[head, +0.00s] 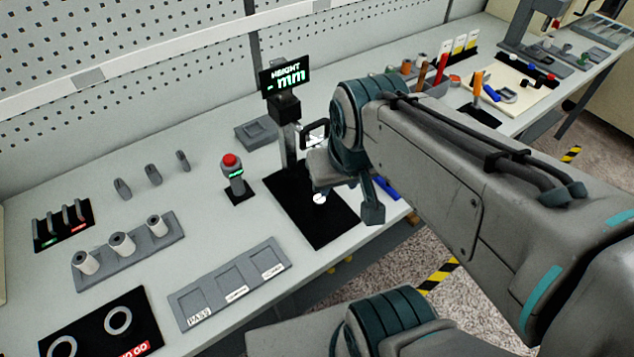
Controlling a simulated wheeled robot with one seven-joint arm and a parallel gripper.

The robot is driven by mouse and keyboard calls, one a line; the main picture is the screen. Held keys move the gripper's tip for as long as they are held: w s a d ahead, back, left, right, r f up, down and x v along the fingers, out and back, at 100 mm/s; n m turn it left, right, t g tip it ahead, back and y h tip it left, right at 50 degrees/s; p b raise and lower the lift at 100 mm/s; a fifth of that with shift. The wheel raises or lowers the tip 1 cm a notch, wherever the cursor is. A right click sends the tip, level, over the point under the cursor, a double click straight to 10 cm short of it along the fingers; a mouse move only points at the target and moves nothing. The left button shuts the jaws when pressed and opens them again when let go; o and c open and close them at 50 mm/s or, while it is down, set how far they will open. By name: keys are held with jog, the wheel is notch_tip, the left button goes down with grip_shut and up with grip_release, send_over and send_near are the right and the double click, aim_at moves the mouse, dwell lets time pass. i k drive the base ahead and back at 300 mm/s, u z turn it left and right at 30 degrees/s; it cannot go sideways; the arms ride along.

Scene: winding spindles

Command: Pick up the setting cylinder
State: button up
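A small pale, shiny round piece (319,198), which may be the setting cylinder, stands on the black base plate (308,222) of the height gauge (287,105). Its upper part is hidden, so I cannot be sure what it is. My gripper (350,195) is over the right side of that base plate, close to the piece. One dark finger shows pointing down at the right. The rest of the gripper is mostly hidden by my arm, so I cannot see whether it is open or holds anything. The gauge display reads "HEIGHT - mm".
A grey rack (132,262) with three white cylinders is at the left. A tray marked PASS (190,318) lies near the front edge. A red button (231,160) stands left of the gauge. A blue item (386,187) lies beside my gripper. A perforated back panel (180,60) closes the rear.

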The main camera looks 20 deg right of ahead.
aim_at(319, 202)
jog(key=k, duration=1)
jog(key=u, duration=1.45)
jog(key=i, duration=0.8)
jog(key=z, duration=2.05)
